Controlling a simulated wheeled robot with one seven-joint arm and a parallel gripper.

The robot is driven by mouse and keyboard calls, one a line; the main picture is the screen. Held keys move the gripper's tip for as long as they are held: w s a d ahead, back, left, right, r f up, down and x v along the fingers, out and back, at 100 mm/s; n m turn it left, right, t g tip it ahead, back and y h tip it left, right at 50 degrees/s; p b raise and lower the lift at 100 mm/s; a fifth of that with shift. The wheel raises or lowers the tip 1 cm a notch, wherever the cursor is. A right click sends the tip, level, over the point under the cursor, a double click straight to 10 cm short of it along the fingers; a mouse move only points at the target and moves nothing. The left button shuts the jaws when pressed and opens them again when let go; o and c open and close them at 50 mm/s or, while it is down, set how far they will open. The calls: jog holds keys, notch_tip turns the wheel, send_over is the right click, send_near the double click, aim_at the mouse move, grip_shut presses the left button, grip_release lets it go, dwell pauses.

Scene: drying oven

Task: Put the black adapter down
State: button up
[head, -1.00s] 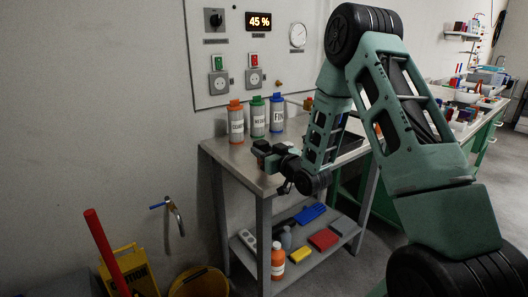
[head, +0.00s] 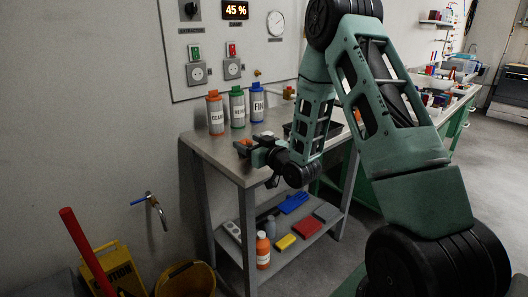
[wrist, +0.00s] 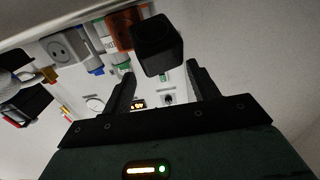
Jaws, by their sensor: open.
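The black adapter (wrist: 158,45) is a dark block in the upper middle of the wrist view, which is turned upside down. It is at the ends of my gripper's two fingers (wrist: 160,75), with visible space beside each finger lower down. My gripper is open; I cannot tell whether a fingertip touches the block. In the head view my gripper (head: 262,162) is at the front left part of the metal table (head: 205,143). The adapter is hard to tell from the dark gripper there, and its contact with the tabletop is hidden.
An orange-brown block (wrist: 120,30) is close beside the adapter in the wrist view. Bottles with orange (head: 215,115), green (head: 237,108) and blue (head: 257,102) caps stand at the table's back. A lower shelf (head: 262,270) holds several items. A yellow bucket (head: 185,280) stands at left.

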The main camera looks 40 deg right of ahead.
jog(key=s+p, duration=0.4)
jog(key=s, duration=0.5)
jog(key=shift+s+d, duration=0.15)
jog(key=s+a+n+g+y, duration=0.3)
jog(key=a+g, duration=0.6)
jog(key=a, duration=1.2)
jog(key=s+a+r+n+g+h, duration=0.1)
jog(key=s+a+g, duration=0.3)
jog(key=s, duration=0.8)
jog(key=s+a+r+n+g+h, duration=0.2)
jog(key=s+a+r+n+g, duration=0.1)
jog(key=s, duration=0.8)
jog(key=shift+s+a+r+g, duration=0.35)
jog(key=shift+a+r+g, duration=0.3)
jog(key=shift+a+g, duration=0.45)
